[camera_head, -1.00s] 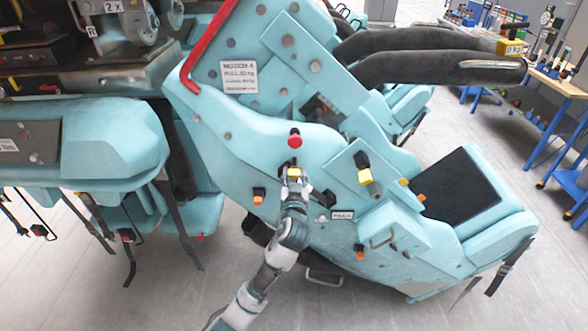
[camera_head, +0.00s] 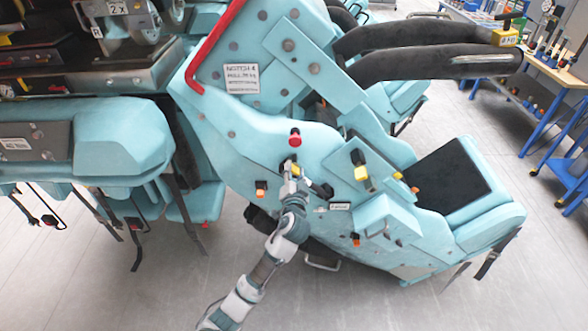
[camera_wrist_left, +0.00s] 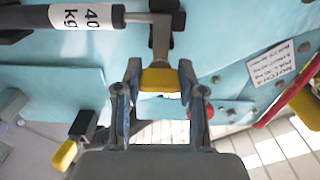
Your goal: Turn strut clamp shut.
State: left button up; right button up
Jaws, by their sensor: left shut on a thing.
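The strut clamp appears as a small yellow-tipped lever on the side of the light-blue coaster seat (camera_head: 255,137), just below a red knob (camera_head: 295,137). My left gripper (camera_head: 290,168) reaches it from below. In the left wrist view the fingers of my left gripper (camera_wrist_left: 158,88) are shut on the yellow handle (camera_wrist_left: 158,79), one finger on each side. A grey metal arm (camera_wrist_left: 161,38) runs from the handle up to a dark pivot. A black bar with a white "40 kg" label (camera_wrist_left: 87,16) lies beside the pivot. My right gripper is not in view.
A yellow-ended black lever also shows in the left wrist view (camera_wrist_left: 66,154). A red bar (camera_head: 212,50) runs along the upper left edge. Workbenches (camera_head: 560,85) stand at the far right.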

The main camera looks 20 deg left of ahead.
pick_arm(q)
jog(key=shift+f, duration=0.15)
dwell(0.3)
jog(key=o, duration=0.9)
jog(key=shift+o, duration=1.3)
jog(key=shift+w+d, duration=0.1)
jog(key=shift+w, duration=0.05)
jog(key=shift+s, duration=0.25)
jog(key=v, duration=1.1)
jog(key=shift+s+d, duration=0.2)
